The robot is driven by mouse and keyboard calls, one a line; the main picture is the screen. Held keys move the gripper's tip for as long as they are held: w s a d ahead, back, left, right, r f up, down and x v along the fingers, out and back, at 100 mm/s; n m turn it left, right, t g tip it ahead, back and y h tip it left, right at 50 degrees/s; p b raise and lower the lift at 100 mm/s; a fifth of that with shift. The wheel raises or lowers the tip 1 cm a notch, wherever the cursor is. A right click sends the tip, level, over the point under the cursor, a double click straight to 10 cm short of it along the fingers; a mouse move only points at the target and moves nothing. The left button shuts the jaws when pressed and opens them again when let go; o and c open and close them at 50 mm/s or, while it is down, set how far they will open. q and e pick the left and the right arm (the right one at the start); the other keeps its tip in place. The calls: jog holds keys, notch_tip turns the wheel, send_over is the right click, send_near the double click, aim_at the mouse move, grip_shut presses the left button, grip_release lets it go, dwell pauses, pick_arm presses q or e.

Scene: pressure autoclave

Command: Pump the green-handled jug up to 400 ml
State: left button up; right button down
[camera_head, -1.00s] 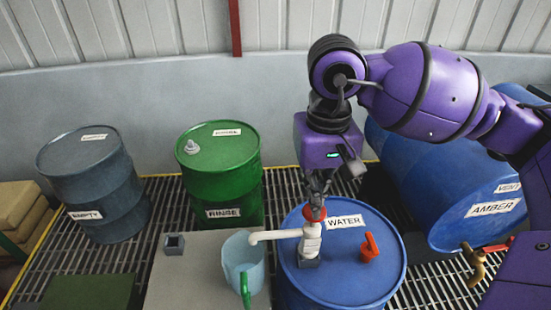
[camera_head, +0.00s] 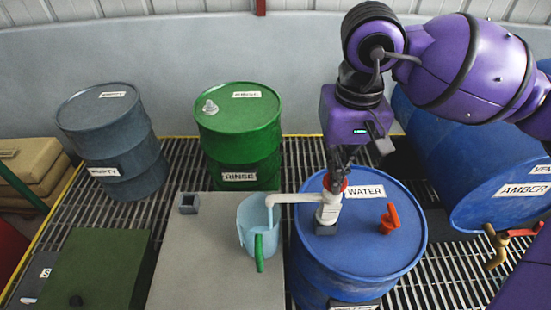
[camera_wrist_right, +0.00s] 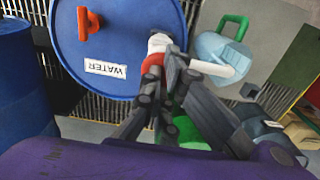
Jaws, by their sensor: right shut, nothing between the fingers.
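The pale blue jug (camera_head: 250,214) with a green handle (camera_head: 260,254) stands upright on the grey surface, under the spout end of the white hand pump (camera_head: 328,208). Its liquid level is not readable here. The pump stands on top of the blue WATER drum (camera_head: 310,250), and its red top part (camera_head: 334,187) is partly hidden by my gripper. My right gripper (camera_head: 338,177) points down at the pump's top, shut with nothing held. In the right wrist view, the gripper (camera_wrist_right: 166,62) overlaps the pump, and the jug (camera_wrist_right: 219,50) is beside it. My left gripper is not in view.
A red-orange fitting (camera_head: 389,219) stands on the WATER drum. The green RINSE drum (camera_head: 238,140) is behind the jug. A small grey block (camera_head: 189,203) sits left of the jug.

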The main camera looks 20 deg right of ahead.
jog(key=shift+f+b, duration=0.4)
jog(key=shift+f, duration=0.35)
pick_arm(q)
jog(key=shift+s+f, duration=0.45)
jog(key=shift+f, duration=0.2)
pick_arm(e)
jog(key=shift+r, duration=0.1)
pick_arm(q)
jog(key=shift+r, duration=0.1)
pick_arm(e)
jog(key=shift+r, duration=0.1)
jog(key=shift+r+p, duration=1.15)
jog(key=shift+r, duration=1.3)
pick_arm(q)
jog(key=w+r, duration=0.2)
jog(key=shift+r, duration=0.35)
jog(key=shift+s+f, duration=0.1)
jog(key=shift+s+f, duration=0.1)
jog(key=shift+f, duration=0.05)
pick_arm(e)
jog(key=shift+f, duration=0.2)
